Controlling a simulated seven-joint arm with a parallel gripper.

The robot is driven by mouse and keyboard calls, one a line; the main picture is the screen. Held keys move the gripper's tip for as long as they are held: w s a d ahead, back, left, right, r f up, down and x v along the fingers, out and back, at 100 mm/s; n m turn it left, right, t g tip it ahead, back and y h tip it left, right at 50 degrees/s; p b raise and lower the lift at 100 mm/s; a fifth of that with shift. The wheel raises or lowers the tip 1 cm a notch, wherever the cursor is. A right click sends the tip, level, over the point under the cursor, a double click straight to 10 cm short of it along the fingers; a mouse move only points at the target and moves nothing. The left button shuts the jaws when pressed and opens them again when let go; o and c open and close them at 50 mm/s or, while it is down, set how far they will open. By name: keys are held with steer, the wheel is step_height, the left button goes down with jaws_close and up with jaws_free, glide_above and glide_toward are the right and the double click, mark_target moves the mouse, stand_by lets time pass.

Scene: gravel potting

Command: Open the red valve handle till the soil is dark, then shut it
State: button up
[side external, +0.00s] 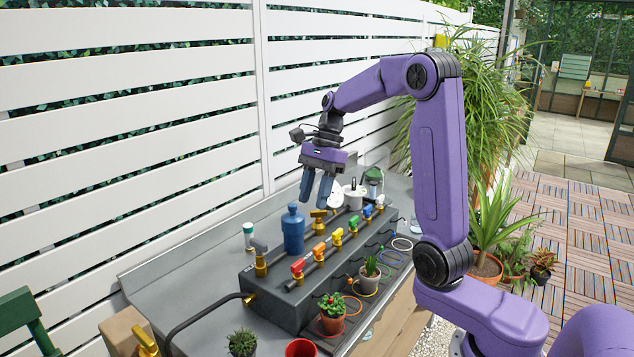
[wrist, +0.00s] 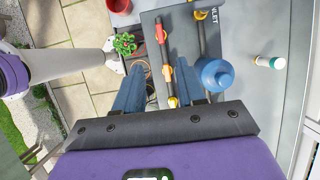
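The red valve handle (side external: 298,266) is on the front-left end of a row of coloured valves on the dark manifold block. In the wrist view the red handle (wrist: 160,28) lies roughly along the dark pipe. My gripper (side external: 314,196) is above the back of the block, apart from every valve, with its two blue fingers spread and nothing between them. In the wrist view the fingers (wrist: 163,92) point towards the row. A potted plant with red blooms (side external: 331,322) stands before the red valve, with a red line around it. Its soil is too small to judge.
Orange (side external: 319,249), yellow (side external: 337,236), green (side external: 353,222) and blue (side external: 367,211) handles follow the red one. A grey-handled brass valve (side external: 260,252) is at the left. A red pot (side external: 300,347) is in front.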

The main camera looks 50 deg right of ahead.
steer(key=shift+v, duration=1.35)
stand_by(0.3)
steer(key=s+a+f+n+g+h, duration=0.1)
steer(key=s+a+f+n+h, duration=0.25)
steer(key=s+a+n, duration=0.95)
steer(key=s+f+n, duration=0.2)
steer(key=s+n, duration=0.5)
steer(key=n, duration=0.2)
steer(key=s+f+n+t, duration=0.1)
steer(key=s+f+n, duration=0.2)
steer(key=s+n, duration=0.4)
steer(key=shift+s+n, duration=0.15)
steer(key=shift+n, duration=0.75)
steer(key=shift+h, duration=0.25)
